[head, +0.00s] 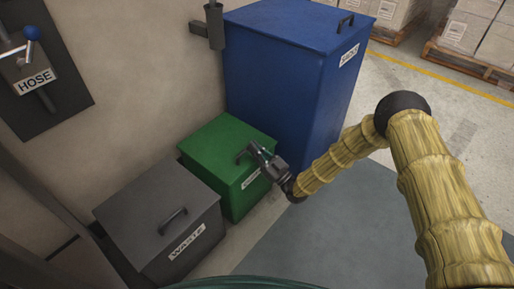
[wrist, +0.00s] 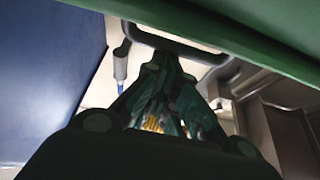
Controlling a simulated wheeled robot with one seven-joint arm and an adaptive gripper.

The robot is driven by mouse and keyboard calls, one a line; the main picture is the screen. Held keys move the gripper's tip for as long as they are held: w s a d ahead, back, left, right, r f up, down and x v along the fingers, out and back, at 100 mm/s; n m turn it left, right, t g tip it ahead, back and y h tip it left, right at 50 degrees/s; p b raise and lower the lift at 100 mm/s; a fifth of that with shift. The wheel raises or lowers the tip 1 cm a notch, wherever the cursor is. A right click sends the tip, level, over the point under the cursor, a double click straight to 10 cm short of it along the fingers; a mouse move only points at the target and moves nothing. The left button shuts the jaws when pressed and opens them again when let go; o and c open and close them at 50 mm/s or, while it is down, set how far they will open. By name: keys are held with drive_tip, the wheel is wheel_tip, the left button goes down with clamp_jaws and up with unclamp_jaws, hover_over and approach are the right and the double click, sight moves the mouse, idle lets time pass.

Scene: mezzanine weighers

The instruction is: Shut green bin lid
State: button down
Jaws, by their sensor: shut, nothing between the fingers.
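The green bin (head: 243,192) stands between the grey bin and the blue bin. Its green lid (head: 220,140) looks down over the bin in the head view; I cannot tell whether a thin gap is left. The lid has a dark handle (head: 242,156) near its front edge, and a dark handle (wrist: 180,40) also shows in the wrist view, just beyond my fingers. My gripper (head: 257,150) is shut and empty at the lid's front right, close to the handle. Whether it touches the handle or lid I cannot tell. My forearm reaches in from the right.
The blue bin (head: 285,90) rises tall behind and right of the green bin. The grey bin (head: 160,215), labelled WASTE, stands in front left, its lid down. A wall with a HOSE panel (head: 40,70) is at left. Open floor lies to the right; palletised boxes (head: 465,32) stand farther off.

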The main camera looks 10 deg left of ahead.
drive_tip(key=shift+s+d+f, duration=0.1)
drive_tip(key=shift+s+f, duration=0.1)
drive_tip(key=shift+f, duration=0.3)
drive_tip(key=shift+r, duration=0.1)
drive_tip(key=r+p, duration=0.2)
drive_tip(key=r, duration=0.2)
drive_tip(key=shift+d+r+p, duration=0.2)
drive_tip(key=shift+d+p, duration=0.05)
drive_tip(key=shift+p, duration=0.15)
drive_tip(key=p+v, duration=0.2)
drive_tip(key=v, duration=0.8)
drive_tip(key=shift+f, duration=0.3)
drive_tip(key=shift+w+a+f, duration=0.1)
